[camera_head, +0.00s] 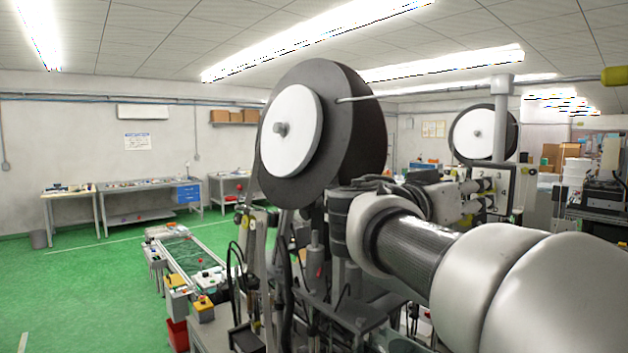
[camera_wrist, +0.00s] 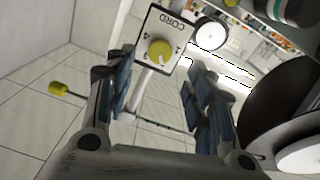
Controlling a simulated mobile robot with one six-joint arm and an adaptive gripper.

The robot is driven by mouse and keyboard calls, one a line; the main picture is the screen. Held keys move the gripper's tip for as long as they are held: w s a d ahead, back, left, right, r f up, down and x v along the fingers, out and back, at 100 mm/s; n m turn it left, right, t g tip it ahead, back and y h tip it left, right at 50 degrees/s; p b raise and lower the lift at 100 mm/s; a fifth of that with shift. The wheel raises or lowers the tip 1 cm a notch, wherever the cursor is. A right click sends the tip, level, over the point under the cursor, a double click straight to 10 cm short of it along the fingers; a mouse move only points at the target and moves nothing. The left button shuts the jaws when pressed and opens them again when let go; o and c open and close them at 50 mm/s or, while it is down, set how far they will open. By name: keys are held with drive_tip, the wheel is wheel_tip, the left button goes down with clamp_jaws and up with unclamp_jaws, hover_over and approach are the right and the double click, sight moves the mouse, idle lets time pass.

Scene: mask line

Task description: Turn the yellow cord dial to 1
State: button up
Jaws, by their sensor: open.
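The yellow cord dial (camera_wrist: 159,50) is a round knob on a pale plate marked CORD (camera_wrist: 176,30), upside down in the wrist view. Small marks flank the knob, too small to read surely, so its setting is unclear. My gripper (camera_wrist: 156,72) is open, its two blue-padded fingers on either side of the dial in the picture. No contact shows, and the space between the fingers looks empty. In the head view my gripper (camera_head: 482,192) is at the left of a pale panel (camera_head: 504,183); the dial's face is not clear there.
A large black reel with a white hub (camera_head: 292,130) stands near my arm; a dark reel is at right in the wrist view (camera_wrist: 285,110). A rod ends in a yellow cylinder (camera_wrist: 60,89). A second reel (camera_head: 480,133) is behind the panel. Green floor (camera_head: 90,290) is open at left.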

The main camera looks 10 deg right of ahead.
drive_tip(key=p+x, duration=0.1)
drive_tip(key=x, duration=0.6)
drive_tip(key=shift+f, duration=0.1)
drive_tip(key=shift+c, duration=0.5)
drive_tip(key=c, duration=1)
